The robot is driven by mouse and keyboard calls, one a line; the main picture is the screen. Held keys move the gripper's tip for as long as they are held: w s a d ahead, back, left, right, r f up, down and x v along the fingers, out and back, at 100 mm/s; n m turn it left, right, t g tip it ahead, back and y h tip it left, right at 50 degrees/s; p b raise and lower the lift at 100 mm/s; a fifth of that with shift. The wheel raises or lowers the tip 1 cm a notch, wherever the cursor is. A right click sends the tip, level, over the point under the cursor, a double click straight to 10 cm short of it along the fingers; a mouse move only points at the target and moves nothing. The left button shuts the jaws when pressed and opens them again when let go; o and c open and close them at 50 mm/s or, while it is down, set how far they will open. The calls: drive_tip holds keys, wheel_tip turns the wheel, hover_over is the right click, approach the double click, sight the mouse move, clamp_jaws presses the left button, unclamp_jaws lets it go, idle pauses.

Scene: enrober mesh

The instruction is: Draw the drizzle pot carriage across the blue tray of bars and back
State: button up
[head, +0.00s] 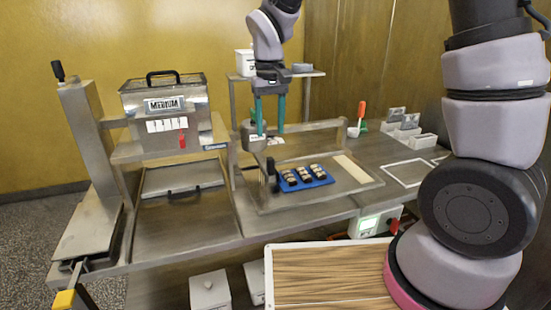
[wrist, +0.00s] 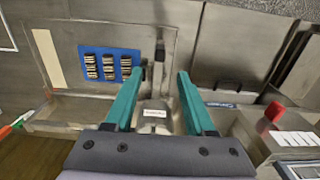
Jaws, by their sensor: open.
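The blue tray (head: 318,180) holds several dark bars with pale stripes, in rows. It also shows at upper left in the wrist view (wrist: 88,74). The grey drizzle pot (head: 250,134), with a white label, is at the left end of the metal frame, left of the tray. In the wrist view the pot (wrist: 153,108) shows between my fingers, apparently below them. A black upright handle (head: 272,172) stands at the tray's left edge; the wrist view shows it too (wrist: 160,52). My gripper (head: 270,132) has teal fingers, open and empty, pointing down above the pot area (wrist: 160,74).
A metal machine marked MEDIUM (head: 165,97) stands at left, with a lidded panel before it. A cream strip (head: 352,168) lies right of the tray. A rear shelf (head: 300,75) holds a white box.

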sight(270, 158)
wheel_tip(270, 158, down, 10)
drive_tip(key=shift+f, duration=0.25)
idle(0.3)
clamp_jaws()
idle(1.3)
